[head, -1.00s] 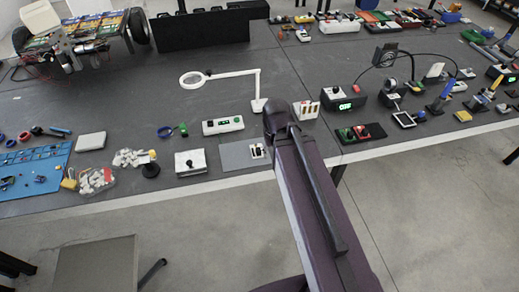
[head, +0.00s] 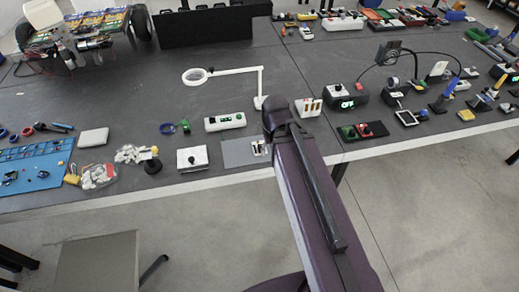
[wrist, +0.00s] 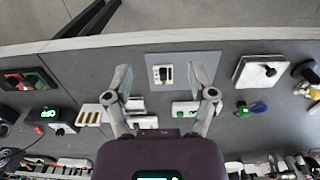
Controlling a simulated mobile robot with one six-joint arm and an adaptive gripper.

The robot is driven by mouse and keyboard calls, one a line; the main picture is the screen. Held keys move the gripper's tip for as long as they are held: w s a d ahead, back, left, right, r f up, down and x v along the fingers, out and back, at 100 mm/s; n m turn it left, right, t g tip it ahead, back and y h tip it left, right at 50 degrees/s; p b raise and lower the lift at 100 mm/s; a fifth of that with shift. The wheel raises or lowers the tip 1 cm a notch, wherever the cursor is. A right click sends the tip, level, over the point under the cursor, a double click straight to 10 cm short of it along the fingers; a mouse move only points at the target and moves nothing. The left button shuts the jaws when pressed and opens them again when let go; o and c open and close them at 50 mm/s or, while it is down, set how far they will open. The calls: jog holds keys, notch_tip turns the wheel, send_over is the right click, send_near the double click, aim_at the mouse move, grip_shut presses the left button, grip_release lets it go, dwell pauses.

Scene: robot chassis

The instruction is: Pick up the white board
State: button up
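Two white, flat, square things could be the white board; I cannot tell which is meant. One is a thick white plate with a black knob (head: 186,163), near the table's front edge; it also shows right of my gripper in the wrist view (wrist: 250,77). The other is a plain white square slab (head: 93,137), farther left in the head view. My gripper (wrist: 160,72) is open and empty. In the wrist view its fingers frame a grey plate bearing a small white switch (wrist: 165,73), apart from both white things.
The grey plate (head: 236,153) lies right of the knobbed plate. A white box with a green display (head: 225,122), a magnifier on a white arm (head: 236,71) and a bag of white pieces (head: 98,177) are nearby. The table's middle is mostly clear.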

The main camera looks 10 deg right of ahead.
jog(key=b, duration=0.9)
send_over(260, 145)
notch_tip(260, 145, down, 9)
jog(key=shift+r, duration=0.2)
jog(key=shift+s+f, duration=0.1)
notch_tip(260, 145, down, 8)
jog(key=b, duration=0.8)
jog(key=shift+f, duration=0.2)
jog(key=shift+f, duration=0.15)
jog(key=shift+f+b, duration=2.45)
jog(key=shift+b, duration=0.25)
grip_shut()
